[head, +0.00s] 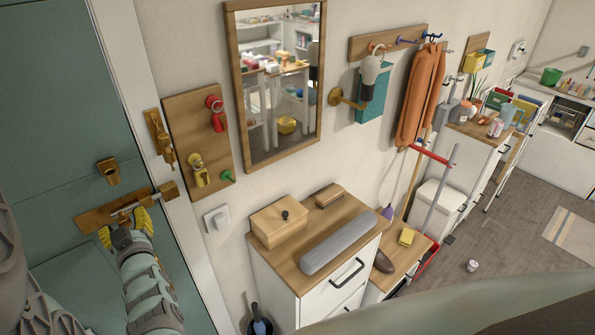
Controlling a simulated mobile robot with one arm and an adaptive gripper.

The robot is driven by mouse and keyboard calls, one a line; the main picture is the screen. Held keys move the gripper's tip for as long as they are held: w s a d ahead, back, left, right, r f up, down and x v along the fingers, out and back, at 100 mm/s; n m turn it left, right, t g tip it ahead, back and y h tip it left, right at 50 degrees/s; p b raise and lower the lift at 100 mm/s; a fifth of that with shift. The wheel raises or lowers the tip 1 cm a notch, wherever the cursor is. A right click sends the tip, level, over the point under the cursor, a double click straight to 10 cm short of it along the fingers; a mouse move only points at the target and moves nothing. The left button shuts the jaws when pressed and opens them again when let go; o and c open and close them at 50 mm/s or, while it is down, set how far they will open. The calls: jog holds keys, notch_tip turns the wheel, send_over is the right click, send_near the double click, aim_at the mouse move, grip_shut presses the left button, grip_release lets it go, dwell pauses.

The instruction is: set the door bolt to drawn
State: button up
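The door bolt (95,219) is a brass plate with a silver rod on the green door at the left. The rod slants up to the right toward a brass keeper (168,190) at the door's edge. I cannot tell for sure whether its tip sits inside the keeper. My gripper (125,228) is just below the bolt, its yellow-padded fingers spread apart. One finger is below the plate and the other below the rod. The bolt's knob is not clearly visible, and I cannot tell whether the fingers touch the bolt.
A brass knob (109,171) is on the door above the bolt, and a brass latch (159,138) is on the frame. A hook board (190,110) and mirror (278,80) hang to the right. A white cabinet (337,297) stands below. Open floor lies at far right.

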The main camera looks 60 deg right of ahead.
grip_shut()
dwell(0.3)
jog(key=shift+w+a+f+b, duration=0.1)
jog(key=shift+a+f+b, duration=0.15)
jog(key=shift+a+b, duration=0.25)
jog(key=shift+w+a+r+b, duration=0.1)
jog(key=shift+w+a+b, duration=0.1)
jog(key=shift+a+b, duration=0.5)
jog(key=shift+w+a+r+b, duration=0.1)
jog(key=shift+w+a+b, duration=0.1)
jog(key=shift+a+b, duration=0.55)
jog(key=shift+w+a+b, duration=0.2)
jog(key=shift+a+b, duration=0.35)
jog(key=shift+b, duration=0.25)
jog(key=shift+o, duration=0.7)
grip_release()
jog(key=shift+a, duration=0.15)
